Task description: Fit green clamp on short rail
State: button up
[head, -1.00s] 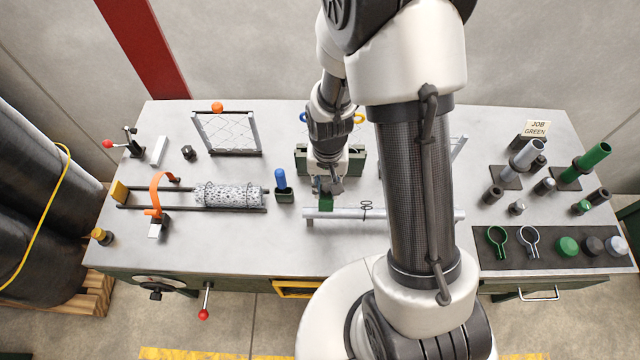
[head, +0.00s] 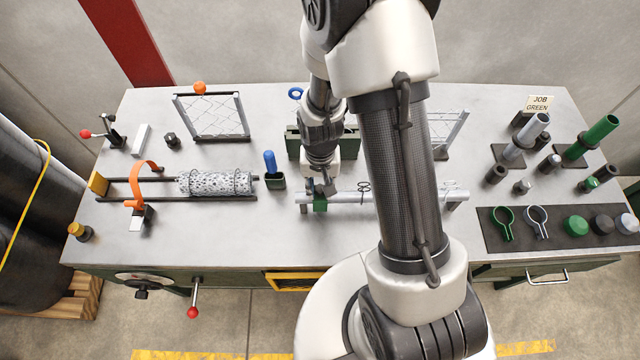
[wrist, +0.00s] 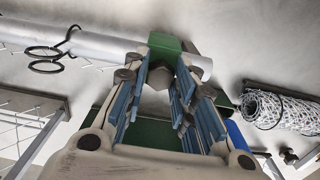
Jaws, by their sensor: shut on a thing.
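The green clamp (head: 320,204) is at the left end of the short rail (head: 342,197), a pale tube along the front of the bench. My gripper (head: 322,187) is above that end, pointing down, shut on the clamp. In the wrist view the clamp (wrist: 163,46) is between the fingertips, with rail (wrist: 105,47) showing on both sides of it. The clamp overlaps the rail; I cannot tell whether it wraps fully around it. My arm hides part of the rail's right half.
A dark wire clip (head: 364,189) sits on the rail right of the clamp. A small holder with a blue-handled tool (head: 270,163) stands to the left, beside a mesh roll (head: 215,182). Green block jaws (head: 350,142) stand behind. A dark mat (head: 490,236) with rings and caps lies right.

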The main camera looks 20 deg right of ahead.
jog(key=o, duration=1)
notch_tip(320, 180, up, 12)
dwell(0.4)
dwell(0.4)
jog(key=s+r+n+t+b, duration=0.1)
jog(key=s+r+b, duration=0.2)
jog(key=s, duration=0.2)
jog(key=s+r+n+t+b, duration=0.1)
jog(key=s+r+t+b, duration=0.1)
jog(key=s+r+b, duration=0.1)
jog(key=s+r+n+t+b, duration=0.1)
jog(key=s+r+b, duration=0.2)
jog(key=s, duration=0.4)
jog(key=shift+r+n+t, duration=0.3)
jog(key=shift+r, duration=0.45)
